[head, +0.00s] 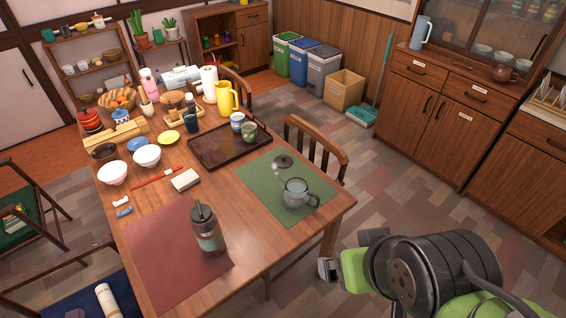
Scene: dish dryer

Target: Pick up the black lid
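A small round dark lid (283,161) with a knob lies near the back of the green placemat (258,192) on the wooden table. My gripper (326,270) is at the lower right, beyond the table's right edge, apart from the lid. Only a small grey end shows past my green arm link, so its opening cannot be made out.
A dark tumbler (207,229) stands on the red placemat (160,262). A brown tray (205,156) with cups lies behind the green mat. A chair (318,147) stands close at the table's right side.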

